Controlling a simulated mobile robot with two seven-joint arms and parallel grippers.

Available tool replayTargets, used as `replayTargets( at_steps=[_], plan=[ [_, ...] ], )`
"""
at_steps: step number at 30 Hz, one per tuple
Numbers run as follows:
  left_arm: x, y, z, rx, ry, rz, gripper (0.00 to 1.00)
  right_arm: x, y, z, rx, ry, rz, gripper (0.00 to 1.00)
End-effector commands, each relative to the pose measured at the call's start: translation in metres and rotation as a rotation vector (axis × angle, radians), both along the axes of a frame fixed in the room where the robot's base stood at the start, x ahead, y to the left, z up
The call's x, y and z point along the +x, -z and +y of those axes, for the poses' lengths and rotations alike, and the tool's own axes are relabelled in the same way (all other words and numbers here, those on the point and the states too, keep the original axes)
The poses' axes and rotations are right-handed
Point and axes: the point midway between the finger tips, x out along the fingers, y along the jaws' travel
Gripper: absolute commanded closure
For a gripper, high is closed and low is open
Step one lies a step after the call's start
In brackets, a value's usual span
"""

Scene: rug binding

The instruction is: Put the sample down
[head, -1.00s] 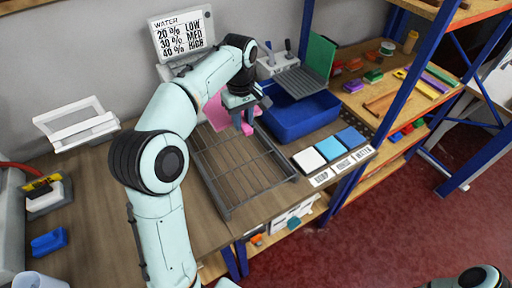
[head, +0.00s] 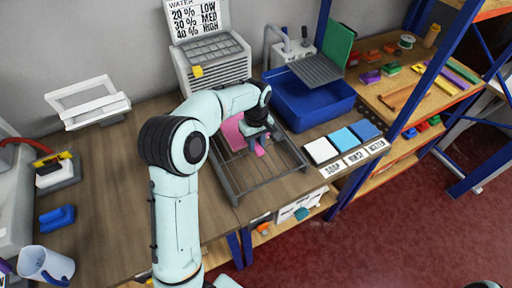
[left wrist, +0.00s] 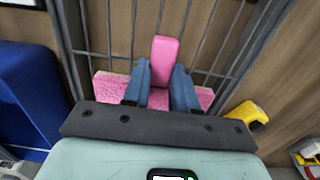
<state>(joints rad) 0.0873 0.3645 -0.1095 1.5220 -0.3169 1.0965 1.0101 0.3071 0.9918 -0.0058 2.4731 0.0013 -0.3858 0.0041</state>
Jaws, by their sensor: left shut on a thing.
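The pink sample (head: 232,132) is at the wire rack (head: 270,185), partly hidden by my left gripper (head: 257,137). In the left wrist view my left gripper (left wrist: 160,88) has its blue fingers shut on a bright pink block-like part of the sample (left wrist: 163,58). A fuzzy pink strip of it (left wrist: 108,88) spreads on both sides behind the fingers. The rack's bars run close behind the sample. I cannot tell whether the sample touches them. My right gripper is not in view.
A blue basin (head: 312,108) with a grey ridged board (head: 318,69) stands right of the rack. White, light blue and blue pads (head: 343,139) lie in front of it. A grey slatted unit (head: 215,68) with a yellow tag stands behind.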

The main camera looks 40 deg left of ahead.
Motion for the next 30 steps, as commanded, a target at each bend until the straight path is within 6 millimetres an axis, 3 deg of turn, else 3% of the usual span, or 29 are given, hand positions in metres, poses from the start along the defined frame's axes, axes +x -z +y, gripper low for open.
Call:
replayTargets(
  at_steps=[1,5,18,19,21,30],
  plan=[
    [-0.001,0.012,0.0,0.0,0.0,0.006,1.0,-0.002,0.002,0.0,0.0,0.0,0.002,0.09],
    [-0.001,0.026,0.0,0.0,-0.001,0.002,1.0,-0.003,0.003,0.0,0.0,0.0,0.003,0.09],
    [0.0,0.032,0.0,0.0,0.0,0.001,1.0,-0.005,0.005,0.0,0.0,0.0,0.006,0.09],
    [0.0,0.032,0.0,0.0,0.0,0.001,0.63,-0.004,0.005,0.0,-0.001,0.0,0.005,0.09],
    [0.0,0.031,0.0,0.0,0.0,0.001,0.48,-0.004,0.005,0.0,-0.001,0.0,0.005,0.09],
    [0.0,0.029,0.0,0.0,0.0,0.0,0.48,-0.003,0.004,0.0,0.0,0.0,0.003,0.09]
  ],
)
